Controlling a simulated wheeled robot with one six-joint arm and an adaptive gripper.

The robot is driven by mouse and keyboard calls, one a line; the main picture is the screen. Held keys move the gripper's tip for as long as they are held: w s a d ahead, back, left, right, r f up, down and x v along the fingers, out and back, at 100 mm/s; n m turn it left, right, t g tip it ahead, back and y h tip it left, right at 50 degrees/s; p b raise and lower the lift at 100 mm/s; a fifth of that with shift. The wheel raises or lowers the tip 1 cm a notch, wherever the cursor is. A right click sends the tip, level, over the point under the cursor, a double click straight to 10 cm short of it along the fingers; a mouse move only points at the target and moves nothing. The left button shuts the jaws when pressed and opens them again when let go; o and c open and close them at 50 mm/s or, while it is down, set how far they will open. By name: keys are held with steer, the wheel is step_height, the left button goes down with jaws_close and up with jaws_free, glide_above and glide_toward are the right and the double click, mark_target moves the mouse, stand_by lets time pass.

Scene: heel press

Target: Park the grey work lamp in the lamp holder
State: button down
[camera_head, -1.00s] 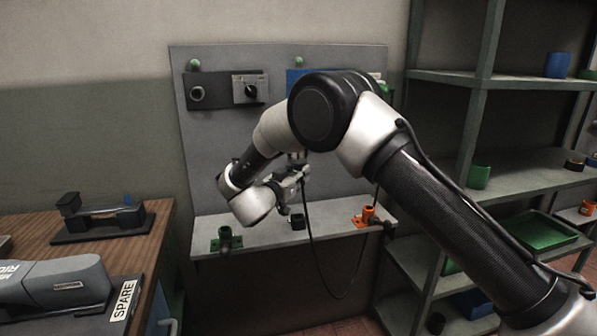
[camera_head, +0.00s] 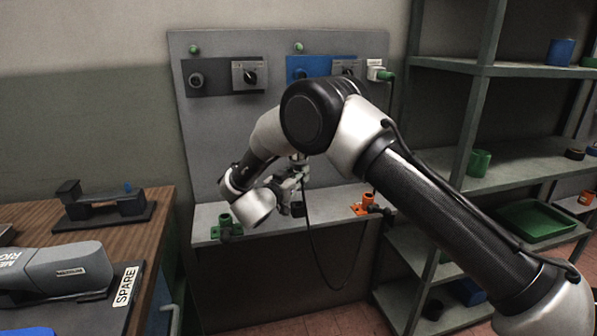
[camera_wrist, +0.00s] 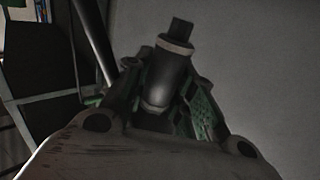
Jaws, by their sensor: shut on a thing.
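My gripper (camera_head: 291,184) is low in front of the wall panel, just above the ledge, and partly hidden by my own wrist. In the wrist view my gripper (camera_wrist: 166,88) is shut on a dark grey cylinder with a paler ring and a narrower square end, which I take for the work lamp (camera_wrist: 168,75). A black cable hangs below the jaws in a long loop. A small black holder (camera_head: 297,209) on the ledge is close beneath the jaws; I cannot tell whether they touch. A green holder (camera_head: 226,227) stands left, an orange holder (camera_head: 366,205) right.
The grey ledge (camera_head: 263,222) runs along the foot of the panel (camera_head: 220,130), which carries switch boxes. A wooden bench (camera_head: 155,225) with a SPARE-labelled device stands at left. Grey shelving (camera_head: 468,68) with a green tray (camera_head: 537,221) stands at right.

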steer(key=shift+f, duration=1.85)
steer(key=shift+f, duration=1.4)
stand_by(0.4)
steer(key=c, duration=1.1)
jaws_free()
